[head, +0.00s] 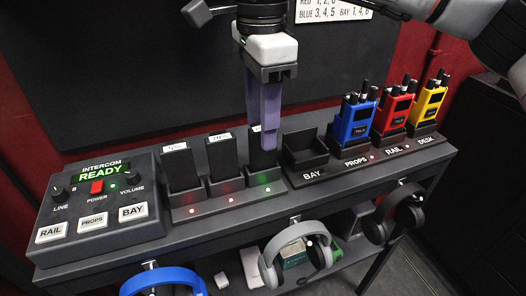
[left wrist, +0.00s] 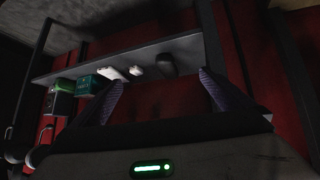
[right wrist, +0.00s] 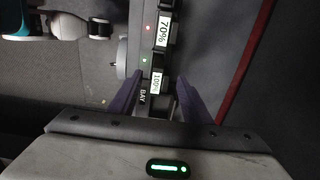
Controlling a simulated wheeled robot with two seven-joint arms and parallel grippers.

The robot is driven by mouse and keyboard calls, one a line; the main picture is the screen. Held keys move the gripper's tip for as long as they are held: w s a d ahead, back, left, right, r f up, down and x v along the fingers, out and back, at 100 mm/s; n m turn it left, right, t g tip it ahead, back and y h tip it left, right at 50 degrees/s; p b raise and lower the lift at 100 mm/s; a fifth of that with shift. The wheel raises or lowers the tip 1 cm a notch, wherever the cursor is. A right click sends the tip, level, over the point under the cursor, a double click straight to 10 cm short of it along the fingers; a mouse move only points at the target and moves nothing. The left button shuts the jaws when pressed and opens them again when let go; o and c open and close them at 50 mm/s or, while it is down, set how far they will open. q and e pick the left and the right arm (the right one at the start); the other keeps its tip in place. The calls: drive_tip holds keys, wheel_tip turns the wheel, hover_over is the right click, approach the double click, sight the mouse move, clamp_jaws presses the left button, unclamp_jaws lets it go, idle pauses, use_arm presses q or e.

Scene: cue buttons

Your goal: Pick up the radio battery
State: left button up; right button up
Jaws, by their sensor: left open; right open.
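Three black batteries stand in the charger (head: 235,198) on the desk: a left one (head: 181,168), a middle one (head: 222,157) and a right one (head: 257,160). The right one's slot has a green light; the other two lights are red. My right gripper (head: 268,140) is open, pointing down over the right battery and partly hiding it. In the right wrist view the battery labelled 100% (right wrist: 156,82) lies between the open fingertips; contact cannot be told. A 70% label (right wrist: 163,32) shows beyond. My left gripper (left wrist: 158,92) is open and empty, facing a shelf.
An intercom box (head: 100,205) stands left of the charger. An empty BAY holder (head: 305,155) is right of it, then blue (head: 355,122), red (head: 393,112) and yellow (head: 428,103) radios. Headsets (head: 300,250) hang along the front edge. A lower shelf (left wrist: 130,60) holds small boxes.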

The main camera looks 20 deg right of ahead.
sight(262, 153)
drive_tip(key=shift+f, duration=1.25)
clamp_jaws()
